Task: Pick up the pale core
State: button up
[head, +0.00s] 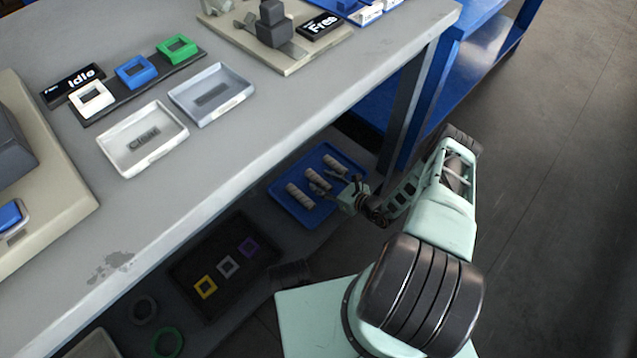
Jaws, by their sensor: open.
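Three pale, ridged cylinders, which look like pale cores, lie in a row in a blue tray (284,186) on the lower shelf. They are the left core (299,195), the middle core (317,179) and the far right core (335,164). I cannot tell them apart by colour. My gripper (325,187) reaches in from the right, over the tray's right side, with its fingers open. The fingertips are close to the middle core's lower end. I cannot tell whether they touch it or are above it. The fingers hide a little of the tray.
The grey table top (225,155) overhangs the shelf to the left and above my arm. A dark tray (210,258) with yellow, grey and purple square frames lies nearer on the shelf. A blue bench (425,100) stands behind. Floor at right is clear.

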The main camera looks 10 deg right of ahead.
aim_at(310, 174)
jog(key=x, duration=0.2)
jog(key=shift+w+a+f+b, duration=0.15)
jog(key=shift+w+b, duration=0.05)
jog(key=shift+b, duration=0.1)
jog(key=c, duration=1.1)
